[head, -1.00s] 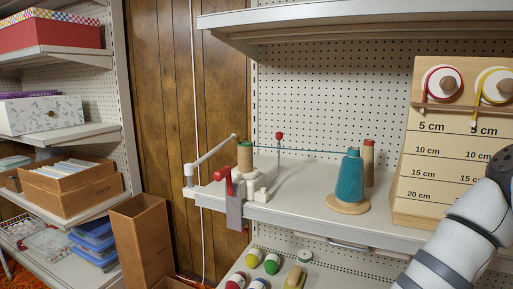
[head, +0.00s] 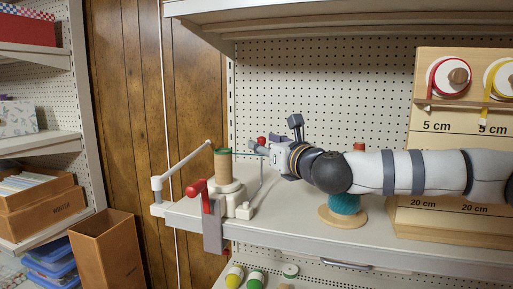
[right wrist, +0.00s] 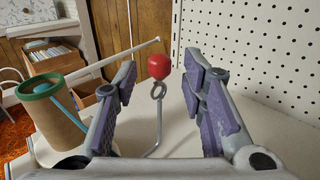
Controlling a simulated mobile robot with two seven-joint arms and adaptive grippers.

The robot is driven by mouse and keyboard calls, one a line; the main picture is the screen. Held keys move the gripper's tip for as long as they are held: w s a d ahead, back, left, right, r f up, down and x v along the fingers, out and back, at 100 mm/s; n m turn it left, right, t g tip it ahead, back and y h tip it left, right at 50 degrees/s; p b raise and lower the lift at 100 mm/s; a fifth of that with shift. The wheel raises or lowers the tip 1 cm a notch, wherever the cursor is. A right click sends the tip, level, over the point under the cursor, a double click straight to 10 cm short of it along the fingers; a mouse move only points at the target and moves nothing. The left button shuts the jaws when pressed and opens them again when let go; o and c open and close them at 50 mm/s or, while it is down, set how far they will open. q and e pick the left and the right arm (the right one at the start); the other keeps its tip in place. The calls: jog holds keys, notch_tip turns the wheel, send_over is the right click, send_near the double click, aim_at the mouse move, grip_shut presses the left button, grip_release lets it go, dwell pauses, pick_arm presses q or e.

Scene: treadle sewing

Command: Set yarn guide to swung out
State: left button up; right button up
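The yarn guide is a bent metal wire with an eyelet and a red ball on top (right wrist: 159,67). Its red ball also shows in the head view (head: 261,140), just behind my right gripper's near finger. My right gripper (head: 273,135) is open above the shelf. In the right wrist view the guide's ball and eyelet stand between the two purple-padded fingertips (right wrist: 160,80), with clear space on both sides and no visible contact. The winder's cardboard spool (head: 222,166) with a green rim stands left of the guide; it also shows in the right wrist view (right wrist: 52,108). My left gripper is not in view.
A red-handled lever (head: 197,188) and a white arm (head: 181,166) sit at the shelf's left corner. A wooden measuring board (head: 430,95) is at right; pegboard (head: 330,85) is behind.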

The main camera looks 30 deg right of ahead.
jog(key=shift+w+d+r, duration=0.1)
jog(key=shift+w+r, duration=0.1)
jog(key=shift+w, duration=0.85)
grip_shut()
jog(key=shift+f, duration=0.1)
